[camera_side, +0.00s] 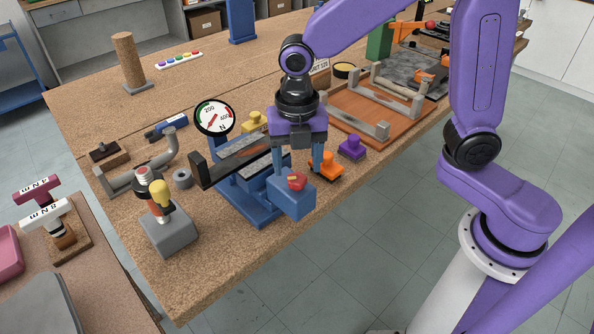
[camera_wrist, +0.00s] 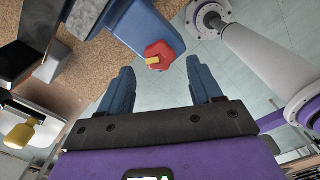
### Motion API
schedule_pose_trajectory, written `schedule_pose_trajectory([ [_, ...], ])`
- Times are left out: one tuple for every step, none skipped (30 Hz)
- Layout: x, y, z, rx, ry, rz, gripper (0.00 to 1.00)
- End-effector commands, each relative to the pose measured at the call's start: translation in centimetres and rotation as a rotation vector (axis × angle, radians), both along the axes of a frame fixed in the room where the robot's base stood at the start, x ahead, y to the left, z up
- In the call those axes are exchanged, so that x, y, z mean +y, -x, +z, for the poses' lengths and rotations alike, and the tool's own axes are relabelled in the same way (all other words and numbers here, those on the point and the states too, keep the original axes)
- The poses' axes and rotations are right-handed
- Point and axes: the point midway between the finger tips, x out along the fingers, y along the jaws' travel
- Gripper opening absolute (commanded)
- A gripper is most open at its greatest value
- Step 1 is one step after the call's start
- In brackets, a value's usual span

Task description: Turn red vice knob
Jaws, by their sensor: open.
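The red knob (camera_side: 296,182) sits on the front end of the blue vice (camera_side: 250,206). In the wrist view the knob (camera_wrist: 160,54) is red and lobed with a yellow mark, beside the vice's blue body (camera_wrist: 148,24). My gripper (camera_side: 318,160) is above and just behind the knob in the side view. In the wrist view its two blue fingers (camera_wrist: 162,75) are spread wide, with nothing between them. The knob shows beyond the fingertips, between their lines, nearer the left finger. Contact with the knob is not visible.
A round dial gauge (camera_side: 214,118) stands behind the vice. A yellow-handled lever on a grey base (camera_side: 168,234) is to the left. The table's front edge is near the knob.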

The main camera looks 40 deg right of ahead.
Motion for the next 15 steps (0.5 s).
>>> schedule_pose_trajectory([
  [-0.1, 0.1, -0.8, 0.003, 0.003, 0.0, 0.64],
  [0.0, 0.0, -1.2, 0.003, 0.003, 0.0, 0.64],
  [0.0, 0.0, -1.6, 0.003, 0.002, 0.0, 0.64],
  [0.0, 0.0, -2.0, 0.003, 0.002, 0.0, 0.64],
  [0.0, 0.0, -2.2, 0.003, 0.002, 0.0, 0.64],
  [0.0, 0.0, -2.5, 0.003, 0.002, 0.0, 0.64],
  [0.0, 0.0, -2.7, 0.001, 0.001, 0.0, 0.64],
  [0.0, 0.0, -2.8, 0.0, 0.0, 0.0, 0.64],
  [0.0, 0.0, -3.0, 0.0, 0.0, 0.0, 0.64],
  [0.0, 0.0, -3.1, 0.0, 0.0, 0.0, 0.64],
  [0.0, 0.0, -3.1, 0.0, 0.0, 0.0, 0.64],
  [0.0, 0.0, -3.2, 0.0, 0.0, 0.0, 0.64],
  [0.0, 0.0, -3.2, 0.0, 0.0, 0.0, 0.64],
  [0.0, 0.0, -3.2, -0.001, -0.001, 0.0, 0.64],
  [0.0, 0.0, -3.2, -0.001, -0.001, 0.0, 0.64],
])
